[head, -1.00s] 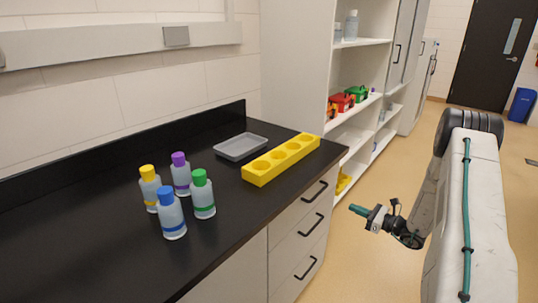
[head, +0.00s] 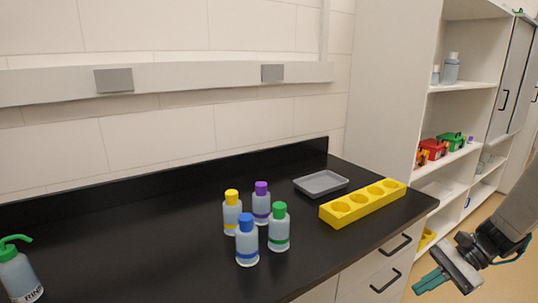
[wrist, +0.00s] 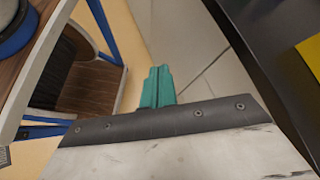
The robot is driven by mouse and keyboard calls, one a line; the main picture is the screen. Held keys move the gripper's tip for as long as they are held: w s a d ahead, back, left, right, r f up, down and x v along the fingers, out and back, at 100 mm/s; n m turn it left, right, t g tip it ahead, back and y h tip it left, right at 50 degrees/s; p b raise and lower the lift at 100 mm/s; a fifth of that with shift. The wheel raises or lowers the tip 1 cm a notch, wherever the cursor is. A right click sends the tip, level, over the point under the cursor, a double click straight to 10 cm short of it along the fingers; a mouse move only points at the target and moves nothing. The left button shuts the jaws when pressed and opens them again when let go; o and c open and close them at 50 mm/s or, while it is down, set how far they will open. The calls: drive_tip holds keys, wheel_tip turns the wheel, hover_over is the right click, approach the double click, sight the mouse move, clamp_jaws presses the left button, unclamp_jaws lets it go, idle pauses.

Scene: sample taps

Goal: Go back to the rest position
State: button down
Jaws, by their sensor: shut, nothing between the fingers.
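My gripper (head: 431,281) is at the lower right of the head view, off the counter's front edge by the drawers. Its teal fingers are together with nothing between them. In the wrist view the shut teal fingers (wrist: 158,88) point out over the floor. On the black counter (head: 130,245) stand four sample bottles: yellow-capped (head: 232,213), purple-capped (head: 261,204), blue-capped (head: 247,240) and green-capped (head: 279,227). All are upright and apart from my gripper. The yellow rack (head: 364,203) with round holes looks empty.
A grey tray (head: 321,184) lies behind the rack. A rinse bottle (head: 17,272) with a green spout stands at far left. Shelves (head: 458,90) with red and green bins rise at right. In the wrist view, a blue-framed wooden stand (wrist: 95,75) is at left.

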drive_tip(key=s+a+r+n+t+h, duration=0.1)
drive_tip(key=s+a+r+n+h, duration=0.3)
drive_tip(key=s+r, duration=0.4)
drive_tip(key=s+a+r+n+t+h, duration=0.1)
drive_tip(key=s+a+r+n+h, duration=0.4)
drive_tip(key=s+r+n+h, duration=0.2)
drive_tip(key=s+r+n, duration=0.2)
drive_tip(key=s, duration=0.1)
drive_tip(key=shift+a, duration=0.3)
